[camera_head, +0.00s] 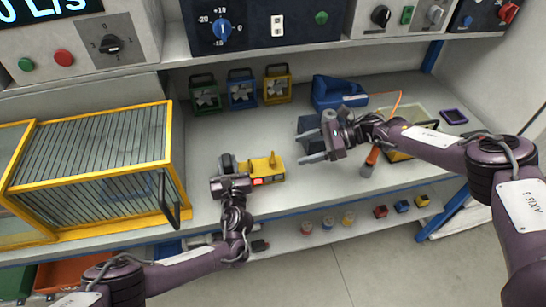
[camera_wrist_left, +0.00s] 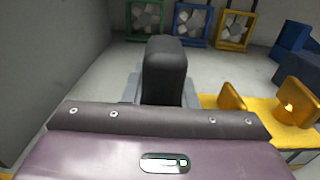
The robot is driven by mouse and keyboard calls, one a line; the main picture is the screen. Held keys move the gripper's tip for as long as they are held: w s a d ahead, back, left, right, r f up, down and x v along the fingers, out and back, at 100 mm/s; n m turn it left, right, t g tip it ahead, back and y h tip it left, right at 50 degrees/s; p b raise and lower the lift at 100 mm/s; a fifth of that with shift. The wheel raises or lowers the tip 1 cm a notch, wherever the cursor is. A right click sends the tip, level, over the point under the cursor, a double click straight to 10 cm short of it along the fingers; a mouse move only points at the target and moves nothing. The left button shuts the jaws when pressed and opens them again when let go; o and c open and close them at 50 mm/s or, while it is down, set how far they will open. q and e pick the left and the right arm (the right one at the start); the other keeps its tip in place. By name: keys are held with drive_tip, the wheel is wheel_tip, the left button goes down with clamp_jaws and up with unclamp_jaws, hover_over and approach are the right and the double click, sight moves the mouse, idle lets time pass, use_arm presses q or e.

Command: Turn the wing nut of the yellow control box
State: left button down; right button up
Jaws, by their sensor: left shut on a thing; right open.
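The yellow control box (camera_head: 264,171) lies on the bench at the centre of the head view, with a red part on its front. Two yellow upright wings stand on it; one wing (camera_wrist_left: 231,97) and the other (camera_wrist_left: 298,100) show at the right of the left wrist view. I cannot tell whether the block is joined to the box. My right gripper (camera_head: 311,147) is open and empty above the bench, right of the box.
A yellow-framed cage (camera_head: 90,160) with a black handle stands at left. Green, blue and yellow fan units (camera_head: 241,92) stand behind. A blue case (camera_head: 338,91), a tray (camera_head: 410,114) and a red-handled tool (camera_head: 371,160) are at right. Bench between box and fans is clear.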

sight(273, 157)
drive_tip(key=x, duration=1)
drive_tip(key=shift+a, duration=0.2)
drive_tip(key=c, duration=1)
